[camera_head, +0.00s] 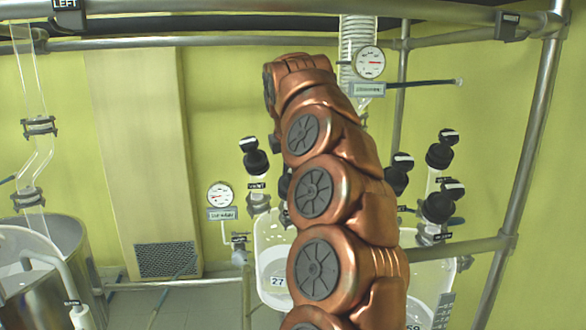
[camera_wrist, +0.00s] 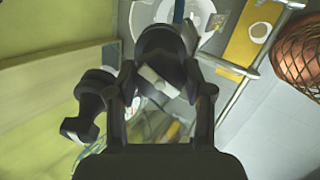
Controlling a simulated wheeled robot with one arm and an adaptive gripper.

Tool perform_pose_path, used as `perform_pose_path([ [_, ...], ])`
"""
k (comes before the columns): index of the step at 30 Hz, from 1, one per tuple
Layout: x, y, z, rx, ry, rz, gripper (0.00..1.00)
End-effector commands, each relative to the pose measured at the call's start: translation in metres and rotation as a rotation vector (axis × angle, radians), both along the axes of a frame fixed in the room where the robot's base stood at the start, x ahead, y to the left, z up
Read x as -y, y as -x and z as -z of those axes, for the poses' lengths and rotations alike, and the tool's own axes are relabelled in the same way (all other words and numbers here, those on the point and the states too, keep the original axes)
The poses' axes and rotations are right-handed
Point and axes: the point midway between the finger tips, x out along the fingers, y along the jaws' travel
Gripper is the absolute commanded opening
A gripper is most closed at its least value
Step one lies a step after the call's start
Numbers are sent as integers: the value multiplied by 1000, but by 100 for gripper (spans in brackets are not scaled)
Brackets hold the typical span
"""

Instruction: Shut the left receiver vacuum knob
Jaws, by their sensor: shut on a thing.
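In the wrist view my gripper (camera_wrist: 168,88) has its two fingers on either side of a black knob (camera_wrist: 160,42) with a pale bar across its top. The gripper is shut on this knob; its label cannot be read. A second black knob (camera_wrist: 95,100) stands just left of the left finger. In the head view my copper arm hides the gripper and much of the left receiver (camera_head: 268,238). A black knob with a white bar (camera_head: 255,158) above a "VENT" label shows left of the arm. Another dark knob (camera_head: 284,184) is mostly hidden behind the arm.
A gauge (camera_head: 220,195) stands left of the receiver, and another gauge (camera_head: 369,62) hangs above, right of the arm. Several similar knobs (camera_head: 440,205) stand over the right receiver (camera_head: 430,285). Metal rails (camera_head: 525,150) frame the right side. A steel vessel (camera_head: 68,245) is at far left.

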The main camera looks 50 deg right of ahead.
Motion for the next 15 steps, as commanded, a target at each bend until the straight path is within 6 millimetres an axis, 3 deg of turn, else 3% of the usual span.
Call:
perform_pose_path([
  [15,1,1,2,142,-195,429,16],
])
